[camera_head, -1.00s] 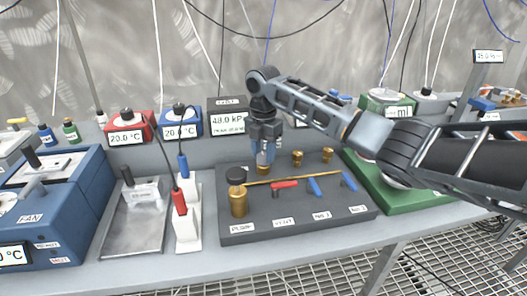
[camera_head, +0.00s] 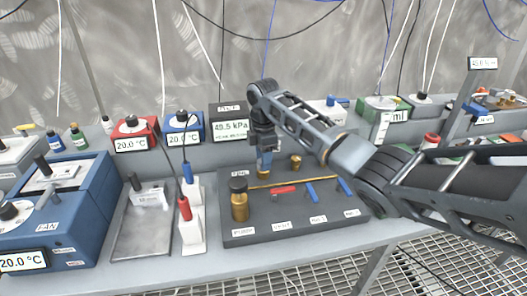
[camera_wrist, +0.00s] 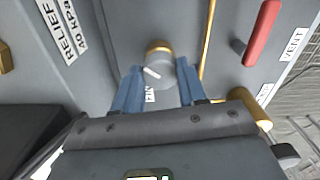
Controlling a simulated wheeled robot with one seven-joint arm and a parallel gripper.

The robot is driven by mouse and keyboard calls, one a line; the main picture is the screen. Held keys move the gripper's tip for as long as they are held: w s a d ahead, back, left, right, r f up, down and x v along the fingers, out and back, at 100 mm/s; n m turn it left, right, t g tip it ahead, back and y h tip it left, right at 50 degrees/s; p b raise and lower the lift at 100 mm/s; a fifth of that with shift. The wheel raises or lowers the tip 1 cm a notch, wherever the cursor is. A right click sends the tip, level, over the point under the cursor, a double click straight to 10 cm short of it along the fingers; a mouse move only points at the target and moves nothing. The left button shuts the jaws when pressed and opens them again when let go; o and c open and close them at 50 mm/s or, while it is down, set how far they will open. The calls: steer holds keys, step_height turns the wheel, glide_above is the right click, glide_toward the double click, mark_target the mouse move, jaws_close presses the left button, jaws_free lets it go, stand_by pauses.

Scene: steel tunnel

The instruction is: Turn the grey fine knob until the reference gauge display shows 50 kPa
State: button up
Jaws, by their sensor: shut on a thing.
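The grey fine knob (camera_wrist: 157,70) shows in the wrist view, with a white pointer line on its top and a brass collar. My gripper (camera_wrist: 158,88) has its two blue fingers on either side of the knob, shut on it. In the head view my gripper (camera_head: 264,160) points down at the back left of the dark manifold block (camera_head: 290,231) and hides most of the knob. The reference gauge display (camera_head: 230,128) is on a black box behind the block and seems to read 49.5 kPa.
On the block are a brass post with a black cap (camera_head: 239,202), a red lever (camera_head: 283,190), blue levers (camera_head: 311,192) and a brass fitting (camera_head: 295,162). Red and blue probes (camera_head: 184,208) stand in a white holder at left. A blue FAN unit (camera_head: 60,213) stands farther left.

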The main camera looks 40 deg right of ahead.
steer(key=shift+r+m+p, duration=0.1)
steer(key=shift+m+p, duration=0.6)
steer(key=shift+m, duration=0.4)
steer(key=o, duration=1.1)
steer(key=shift+c, duration=0.2)
step_height(320, 180, up, 8)
steer(key=shift+f+b, duration=0.15)
steer(key=shift+b, duration=0.35)
steer(key=shift+s, duration=0.15)
